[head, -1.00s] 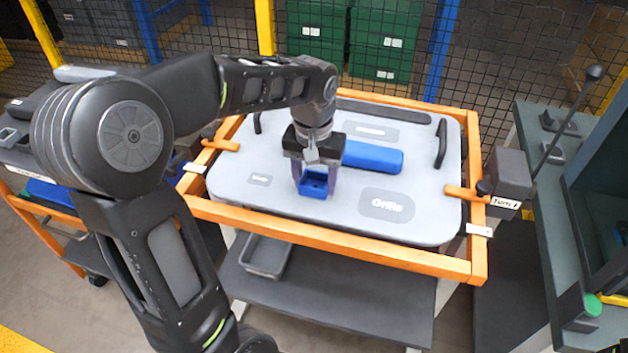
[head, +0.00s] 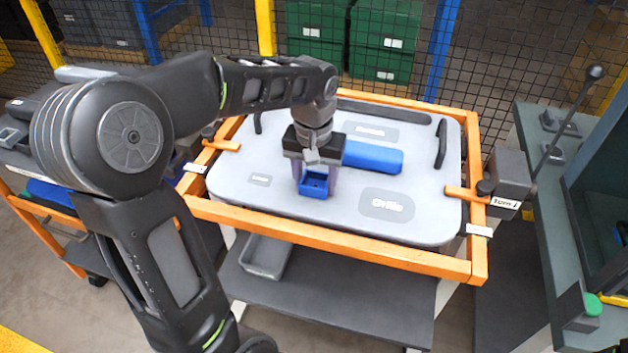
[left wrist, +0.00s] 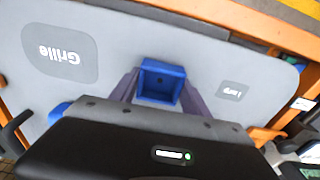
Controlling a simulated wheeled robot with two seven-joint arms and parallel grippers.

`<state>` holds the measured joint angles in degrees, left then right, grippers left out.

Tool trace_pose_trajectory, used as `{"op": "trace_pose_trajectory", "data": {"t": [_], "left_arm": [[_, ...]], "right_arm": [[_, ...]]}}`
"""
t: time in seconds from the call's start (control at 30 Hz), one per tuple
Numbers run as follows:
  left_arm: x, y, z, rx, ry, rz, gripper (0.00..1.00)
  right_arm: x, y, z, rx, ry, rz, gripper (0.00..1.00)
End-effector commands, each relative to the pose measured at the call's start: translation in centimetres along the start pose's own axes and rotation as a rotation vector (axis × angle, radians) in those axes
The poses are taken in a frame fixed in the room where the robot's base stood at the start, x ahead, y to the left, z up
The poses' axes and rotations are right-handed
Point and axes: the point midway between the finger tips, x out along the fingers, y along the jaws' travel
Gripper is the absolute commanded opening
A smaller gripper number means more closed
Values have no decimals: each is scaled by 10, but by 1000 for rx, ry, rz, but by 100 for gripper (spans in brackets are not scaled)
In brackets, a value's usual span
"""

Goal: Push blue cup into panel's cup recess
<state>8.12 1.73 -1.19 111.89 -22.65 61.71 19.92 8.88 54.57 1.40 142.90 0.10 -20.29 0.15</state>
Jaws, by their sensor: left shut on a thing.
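The blue cup (head: 314,183) is a small open-topped square box at the middle of the grey panel (head: 240,195), on its near half. My left gripper (head: 316,180) comes down from above and is shut on the cup, one finger on each side. In the left wrist view the cup (left wrist: 160,82) sits between the two fingers (left wrist: 160,90), its hollow facing the camera. The cup recess itself is hidden under the cup and gripper, so I cannot tell how deep the cup sits. My right gripper is not in view.
A blue block (head: 372,157) lies on the panel just right of the gripper. An orange frame (head: 330,243) with orange clamps (head: 467,194) surrounds the panel. A grey tray (head: 265,256) stands on the shelf below. A dark box on a post (head: 507,177) stands at the right.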

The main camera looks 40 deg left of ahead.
Motion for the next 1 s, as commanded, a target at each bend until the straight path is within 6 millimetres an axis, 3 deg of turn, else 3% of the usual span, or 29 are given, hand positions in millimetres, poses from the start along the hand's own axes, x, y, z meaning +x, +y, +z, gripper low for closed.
{"op": "trace_pose_trajectory", "data": {"t": [0.03, 0.23, 0.27, 0.5, 0.77, 1.0], "left_arm": [[35, -1, 17, -3, -64, -4, 6], [35, -1, 17, -3, -64, -4, 6], [35, -1, 17, -3, -64, -4, 57], [35, -1, 17, -3, -64, -4, 76], [7, 0, 16, -5, -43, -1, 80], [-47, 1, 15, -3, -8, -3, 80]], "right_arm": [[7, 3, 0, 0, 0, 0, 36], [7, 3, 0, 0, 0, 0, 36], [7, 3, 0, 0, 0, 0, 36], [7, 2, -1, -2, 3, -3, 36], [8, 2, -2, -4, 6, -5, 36], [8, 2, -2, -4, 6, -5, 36]]}}
